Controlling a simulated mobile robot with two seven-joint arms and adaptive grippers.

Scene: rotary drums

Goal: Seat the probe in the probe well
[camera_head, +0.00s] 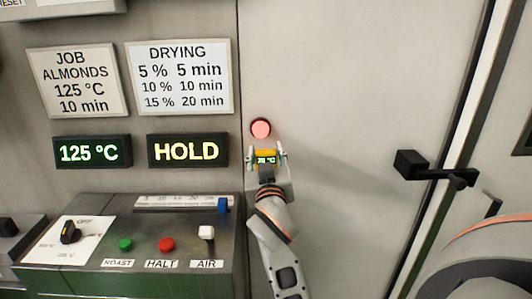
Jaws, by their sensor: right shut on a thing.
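The probe (266,154) has a yellow body and a small dark display with green figures that I cannot read surely. My right gripper (267,159) is shut on it, one finger on each side, in front of the pale panel. The probe's far end is hidden. My left gripper is not in view.
A control box (130,245) with a dial, green and red buttons and levers juts out at lower left. Displays reading 125 °C (92,151) and HOLD (187,151) hang above it. A black handle (432,170) sticks out at right. The panel between is clear.

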